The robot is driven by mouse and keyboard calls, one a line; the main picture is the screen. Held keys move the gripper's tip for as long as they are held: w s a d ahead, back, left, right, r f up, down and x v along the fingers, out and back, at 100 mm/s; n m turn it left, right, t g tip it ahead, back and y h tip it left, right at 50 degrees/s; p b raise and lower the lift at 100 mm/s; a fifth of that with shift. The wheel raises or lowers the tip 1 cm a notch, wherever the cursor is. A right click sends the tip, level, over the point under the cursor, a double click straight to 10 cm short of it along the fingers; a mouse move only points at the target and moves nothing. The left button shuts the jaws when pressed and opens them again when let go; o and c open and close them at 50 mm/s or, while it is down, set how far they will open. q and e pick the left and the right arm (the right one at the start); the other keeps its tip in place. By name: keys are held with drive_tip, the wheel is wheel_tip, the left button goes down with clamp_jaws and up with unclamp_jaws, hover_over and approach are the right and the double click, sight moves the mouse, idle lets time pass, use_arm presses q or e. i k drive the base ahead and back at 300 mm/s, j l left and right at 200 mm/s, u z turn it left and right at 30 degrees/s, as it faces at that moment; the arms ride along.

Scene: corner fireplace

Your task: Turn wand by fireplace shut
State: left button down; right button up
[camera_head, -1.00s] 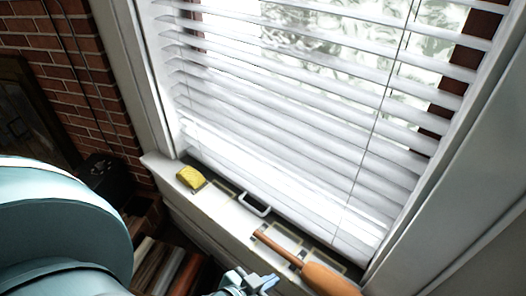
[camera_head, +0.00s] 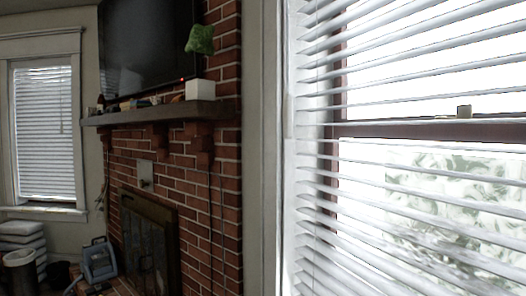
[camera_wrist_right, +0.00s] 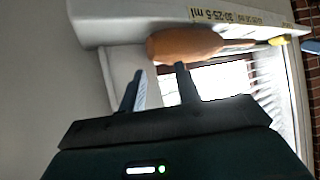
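A near window with white blinds (camera_head: 420,215) fills the right of the head view, right of the brick fireplace (camera_head: 215,205). Its slats are tilted with bright gaps between them. A thin upright line (camera_head: 316,250), perhaps a wand or cord, runs down near its left edge. A far window with blinds (camera_head: 42,150) stands left of the fireplace; a thin wand-like line (camera_head: 62,110) hangs over its upper right part. My right gripper (camera_wrist_right: 161,76) is open and empty in the right wrist view. Its fingertips point toward an orange-brown wooden handle (camera_wrist_right: 185,45), close to it. My left gripper is out of view.
In the wrist view, the handle lies along a pale sill (camera_wrist_right: 110,20) with a yellow object (camera_wrist_right: 278,40) farther along. A mantel (camera_head: 160,114) carries small items, with a dark screen (camera_head: 150,45) above. A blue-grey box (camera_head: 98,260) stands by the hearth.

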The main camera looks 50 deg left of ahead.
sight(288, 110)
drive_tip(key=j+u, duration=0.1)
drive_tip(key=u, duration=0.3)
drive_tip(key=k+j+u, duration=0.1)
drive_tip(key=u, duration=0.3)
drive_tip(key=j+u, duration=0.2)
drive_tip(key=u, duration=0.2)
